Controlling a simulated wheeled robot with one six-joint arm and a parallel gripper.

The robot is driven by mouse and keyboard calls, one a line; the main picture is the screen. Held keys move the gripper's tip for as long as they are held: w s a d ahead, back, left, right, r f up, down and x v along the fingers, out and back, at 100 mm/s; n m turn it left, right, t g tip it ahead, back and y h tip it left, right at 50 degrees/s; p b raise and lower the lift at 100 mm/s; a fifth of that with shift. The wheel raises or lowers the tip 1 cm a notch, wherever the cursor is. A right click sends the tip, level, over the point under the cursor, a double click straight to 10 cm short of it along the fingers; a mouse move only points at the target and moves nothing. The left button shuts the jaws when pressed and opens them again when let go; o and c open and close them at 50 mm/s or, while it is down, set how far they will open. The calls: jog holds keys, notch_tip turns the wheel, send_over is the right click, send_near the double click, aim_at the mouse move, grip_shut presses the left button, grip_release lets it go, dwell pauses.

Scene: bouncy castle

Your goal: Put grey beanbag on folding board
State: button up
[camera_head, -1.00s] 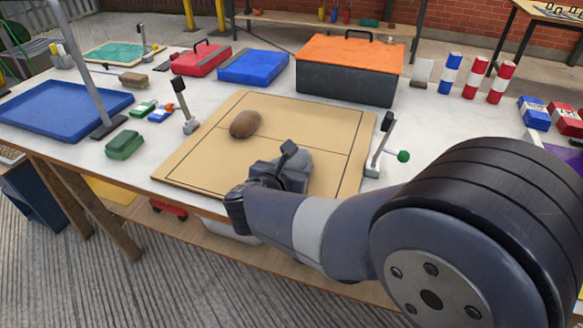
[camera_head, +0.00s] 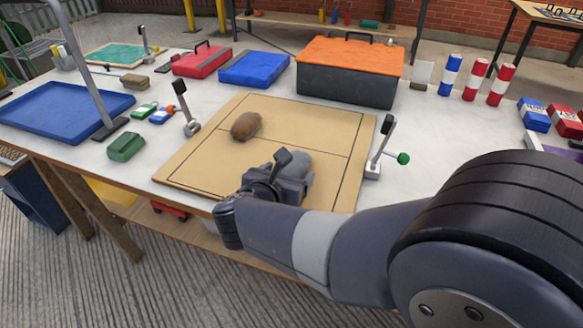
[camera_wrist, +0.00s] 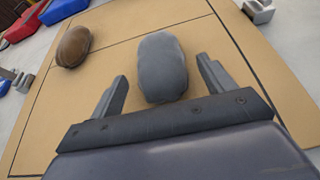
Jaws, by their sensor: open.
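The grey beanbag (camera_wrist: 161,68) lies on the tan folding board (camera_wrist: 118,28) in the wrist view, ahead of and partly between the fingers of my gripper (camera_wrist: 163,78). The fingers are spread on either side of it, with a gap visible on each side. In the head view, the beanbag (camera_head: 297,168) shows only partly behind my gripper (camera_head: 284,180), over the near part of the folding board (camera_head: 222,140). A brown beanbag (camera_head: 246,126) lies on the board farther back and to the left; it is also in the wrist view (camera_wrist: 73,46).
Clamp-like levers stand at the board's left (camera_head: 186,110) and right (camera_head: 379,150) edges. A blue tray (camera_head: 60,108) and a green beanbag (camera_head: 126,145) are at left. A black case with an orange lid (camera_head: 345,85) stands behind the board. Striped cylinders (camera_head: 474,78) stand at back right.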

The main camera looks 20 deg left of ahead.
jog(key=p+v, duration=0.1)
jog(key=v, duration=0.7)
jog(key=shift+s+r, duration=0.15)
jog(key=shift+s, duration=0.15)
